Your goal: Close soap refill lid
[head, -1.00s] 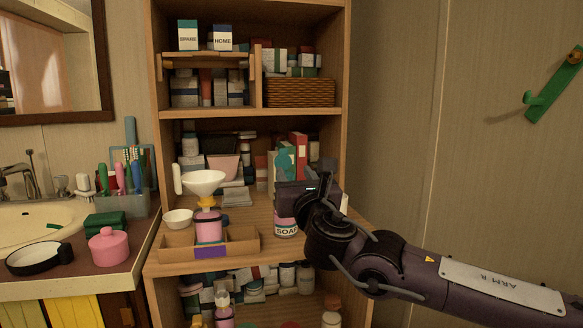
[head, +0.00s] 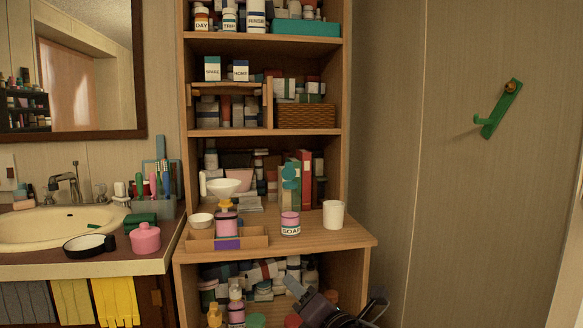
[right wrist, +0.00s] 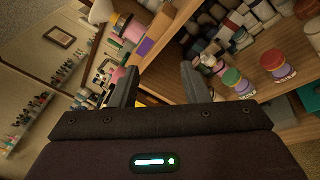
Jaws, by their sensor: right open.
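A pink jar labelled SOAP (head: 290,228) stands upright on the middle shelf in the head view. Its top looks pale; I cannot tell whether it is covered. Rounded teal shapes (head: 290,173) show above and behind it, against the books; I cannot tell whether they are its lid. A pink bottle with a yellow collar (head: 228,222) stands in a wooden tray, with a white funnel (head: 222,187) above it. My right gripper (head: 294,286) is low in front of the bottom compartment, below the jar and apart from it. Its fingers are apart and empty in the right wrist view (right wrist: 158,82). My left gripper is out of view.
A white cup (head: 333,214) stands right of the jar. The protruding shelf edge (head: 300,250) lies above my right gripper. A sink counter (head: 100,265) is at left; a green hook (head: 499,110) hangs on the right wall.

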